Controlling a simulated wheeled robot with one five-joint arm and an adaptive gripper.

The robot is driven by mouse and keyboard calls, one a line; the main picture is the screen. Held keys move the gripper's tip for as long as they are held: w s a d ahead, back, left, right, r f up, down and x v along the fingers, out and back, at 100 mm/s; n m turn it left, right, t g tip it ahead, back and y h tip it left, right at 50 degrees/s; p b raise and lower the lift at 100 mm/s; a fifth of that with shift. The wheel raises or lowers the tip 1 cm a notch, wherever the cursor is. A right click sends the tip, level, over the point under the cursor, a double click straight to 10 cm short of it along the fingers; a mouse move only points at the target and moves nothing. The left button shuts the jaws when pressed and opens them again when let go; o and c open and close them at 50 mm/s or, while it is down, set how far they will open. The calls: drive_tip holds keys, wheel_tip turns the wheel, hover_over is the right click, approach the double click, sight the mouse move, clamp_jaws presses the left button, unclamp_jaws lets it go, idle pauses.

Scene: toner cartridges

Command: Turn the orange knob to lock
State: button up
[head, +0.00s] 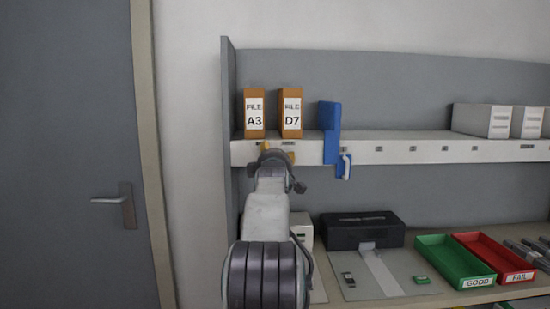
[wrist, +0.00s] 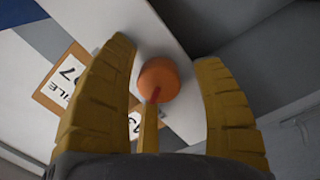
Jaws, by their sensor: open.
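The orange knob (wrist: 158,78) sits on a white strip in the wrist view, between my gripper's two yellow fingers. A thin yellowish bar with a red tip (wrist: 154,97) shows just in front of it, and partly overlaps its lower edge. My gripper (wrist: 165,54) is open, with a finger on each side of the knob and visible gaps to both. I cannot tell the depth between fingers and knob. In the head view my gripper (head: 277,153) is at the white shelf front, below the file boxes, and the knob is hidden there.
File boxes A3 (head: 254,115) and D7 (head: 290,114) stand on the shelf (head: 400,151) above my gripper. A blue holder (head: 330,132) hangs to their right. Below are a black printer (head: 362,231), a green GOOD tray (head: 437,262) and a red FAIL tray (head: 515,273).

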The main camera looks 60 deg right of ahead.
drive_tip(key=c, duration=1.2)
drive_tip(key=shift+n+b, duration=0.55)
drive_tip(key=shift+n, duration=0.85)
drive_tip(key=o, duration=1.2)
drive_tip(key=shift+a, duration=0.15)
drive_tip(key=v, duration=1.1)
drive_tip(key=shift+a, duration=0.35)
